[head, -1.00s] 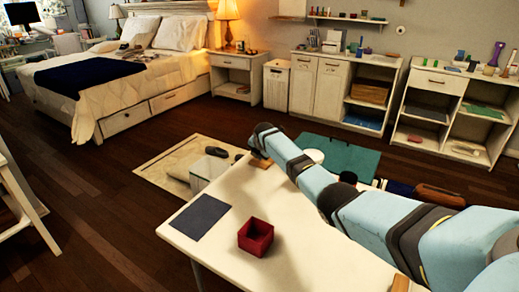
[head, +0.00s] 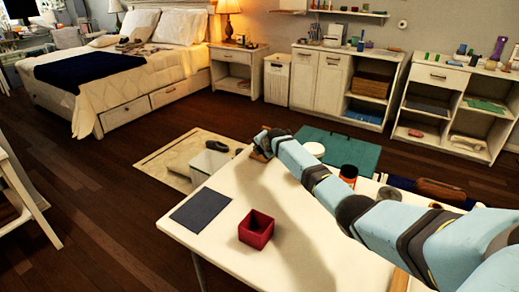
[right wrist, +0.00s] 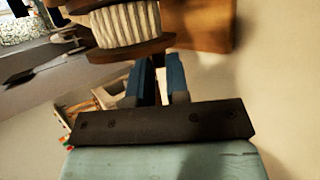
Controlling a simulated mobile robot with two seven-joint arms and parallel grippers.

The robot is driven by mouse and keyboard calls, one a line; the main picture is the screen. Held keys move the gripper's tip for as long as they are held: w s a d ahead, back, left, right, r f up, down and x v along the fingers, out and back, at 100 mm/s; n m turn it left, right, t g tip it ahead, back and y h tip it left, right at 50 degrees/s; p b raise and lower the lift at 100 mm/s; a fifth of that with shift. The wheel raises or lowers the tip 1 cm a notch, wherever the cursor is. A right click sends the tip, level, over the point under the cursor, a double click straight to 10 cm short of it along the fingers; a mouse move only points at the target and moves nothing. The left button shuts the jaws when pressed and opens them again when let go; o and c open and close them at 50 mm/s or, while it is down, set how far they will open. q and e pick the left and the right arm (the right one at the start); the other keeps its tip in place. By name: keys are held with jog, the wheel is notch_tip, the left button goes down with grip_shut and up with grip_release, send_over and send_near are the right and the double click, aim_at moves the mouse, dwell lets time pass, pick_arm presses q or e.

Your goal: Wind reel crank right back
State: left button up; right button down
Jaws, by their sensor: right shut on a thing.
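The reel (right wrist: 125,25) shows at the top of the right wrist view, with pale cord wound between two brown wooden flanges. A brown wooden block or frame (right wrist: 205,25) stands beside it. My right gripper (right wrist: 160,65) has its blue fingers close together just below the lower flange. It is shut on a part that I take to be the crank, mostly hidden between the fingers. In the head view my right gripper (head: 264,143) is at the far edge of the white table, and the reel is largely hidden by it. My left gripper is not in view.
On the white table (head: 220,185) are a dark mat (head: 201,209), an open red box (head: 256,229) and an orange-and-white jar (head: 348,172) close to my arm. A bed and low cabinets stand farther back.

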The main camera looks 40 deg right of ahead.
jog(key=shift+r, duration=0.1)
jog(key=c, duration=1.1)
grip_release()
jog(key=p+v, duration=0.3)
jog(key=v, duration=1)
jog(key=shift+s+r, duration=0.25)
